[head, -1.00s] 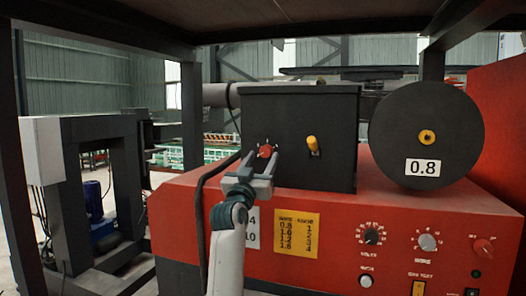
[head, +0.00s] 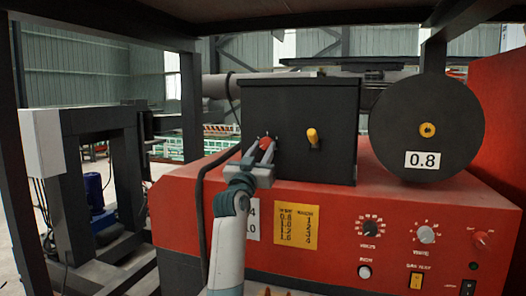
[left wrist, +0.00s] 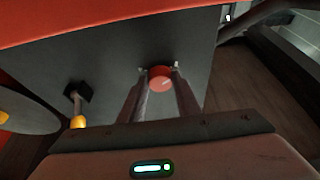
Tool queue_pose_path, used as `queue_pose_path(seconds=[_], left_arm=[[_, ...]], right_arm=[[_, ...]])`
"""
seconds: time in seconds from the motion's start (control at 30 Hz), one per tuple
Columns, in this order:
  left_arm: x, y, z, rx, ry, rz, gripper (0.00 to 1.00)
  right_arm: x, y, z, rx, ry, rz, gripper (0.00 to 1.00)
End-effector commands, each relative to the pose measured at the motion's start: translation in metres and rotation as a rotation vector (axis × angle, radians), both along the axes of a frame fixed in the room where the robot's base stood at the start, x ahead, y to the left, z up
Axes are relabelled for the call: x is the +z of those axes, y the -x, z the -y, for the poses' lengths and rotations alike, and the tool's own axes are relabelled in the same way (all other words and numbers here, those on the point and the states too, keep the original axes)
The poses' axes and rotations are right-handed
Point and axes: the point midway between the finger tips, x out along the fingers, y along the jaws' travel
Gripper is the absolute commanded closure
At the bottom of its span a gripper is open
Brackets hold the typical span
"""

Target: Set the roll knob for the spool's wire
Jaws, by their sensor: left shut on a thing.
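The red roll knob (head: 267,143) is on the front of a dark box (head: 335,160) on the red machine. My left gripper (head: 262,147) is shut on this knob. In the left wrist view the round red knob (left wrist: 160,78) sits between the two fingertips (left wrist: 160,75). The knob's pointer and scale marks are too small or hidden to read. The black spool (head: 400,110) at the right carries a white label (head: 422,160) reading 0.8. A yellow chart (head: 297,226) on the machine front pairs 0.8 with 1. My right gripper is not seen.
A yellow-handled lever (head: 312,137) sticks out of the box just right of the red knob. A dark cable hangs left of the box. Several dials (head: 370,228) and a red switch (head: 480,240) are on the lower right panel.

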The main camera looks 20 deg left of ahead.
Motion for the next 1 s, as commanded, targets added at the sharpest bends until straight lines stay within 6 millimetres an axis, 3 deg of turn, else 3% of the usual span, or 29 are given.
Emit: queue_pose_path(seconds=[0.37,0.7,1.0], left_arm=[[-0.003,0.000,-0.003,0.003,-0.135,0.004,0.92],[-0.001,0.000,-0.008,0.004,-0.400,0.012,0.92],[0.005,-0.001,-0.011,0.004,-0.671,0.019,0.92]], right_arm=[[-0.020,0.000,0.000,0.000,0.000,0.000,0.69],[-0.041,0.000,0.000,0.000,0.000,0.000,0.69],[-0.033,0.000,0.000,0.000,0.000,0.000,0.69]])
